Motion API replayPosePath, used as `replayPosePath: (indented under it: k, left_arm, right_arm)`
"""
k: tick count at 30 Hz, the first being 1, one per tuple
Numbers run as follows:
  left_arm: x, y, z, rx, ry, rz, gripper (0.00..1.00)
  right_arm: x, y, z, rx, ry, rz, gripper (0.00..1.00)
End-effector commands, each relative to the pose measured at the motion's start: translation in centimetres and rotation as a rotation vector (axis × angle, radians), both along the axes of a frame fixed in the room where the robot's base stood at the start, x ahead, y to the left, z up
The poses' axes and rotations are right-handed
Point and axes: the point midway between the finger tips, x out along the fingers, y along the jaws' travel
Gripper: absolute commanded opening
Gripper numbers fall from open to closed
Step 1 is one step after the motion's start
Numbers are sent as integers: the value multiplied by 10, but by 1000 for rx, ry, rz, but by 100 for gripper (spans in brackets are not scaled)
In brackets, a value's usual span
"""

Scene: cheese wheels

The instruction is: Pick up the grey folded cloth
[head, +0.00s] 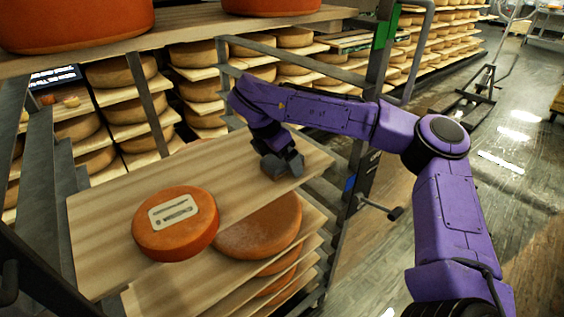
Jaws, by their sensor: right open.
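My right gripper (283,167), with dark grey fingers, points down at the right end of a wooden shelf board (110,215). It is open, and its fingertips are at or just above the board. I cannot make out a grey folded cloth apart from the grey fingers; the spot below and behind them is partly hidden. My purple right arm reaches in from the right. My left gripper is not in view.
An orange cheese wheel (175,223) with a pale label lies on the same board, left of the gripper. More wheels sit on boards below. A grey rack post (362,185) stands right of the board, and an upper shelf (180,38) with large wheels hangs above. The board between wheel and gripper is clear.

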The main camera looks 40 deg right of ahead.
Motion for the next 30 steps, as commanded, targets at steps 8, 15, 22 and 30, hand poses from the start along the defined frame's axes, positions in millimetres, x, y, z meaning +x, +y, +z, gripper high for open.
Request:
replayPosePath:
  k: [8, 15, 22, 30]
  left_arm:
    - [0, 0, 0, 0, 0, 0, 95]
    - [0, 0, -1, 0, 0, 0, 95]
    - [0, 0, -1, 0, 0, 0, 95]
    - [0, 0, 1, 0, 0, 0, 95]
  right_arm:
    - [0, 0, -1, 0, -1, 1, 96]
    - [0, 0, -1, -1, -1, 1, 73]
    - [0, 0, -1, -1, -1, 1, 40]
    - [1, 0, 4, -1, -3, 1, 40]
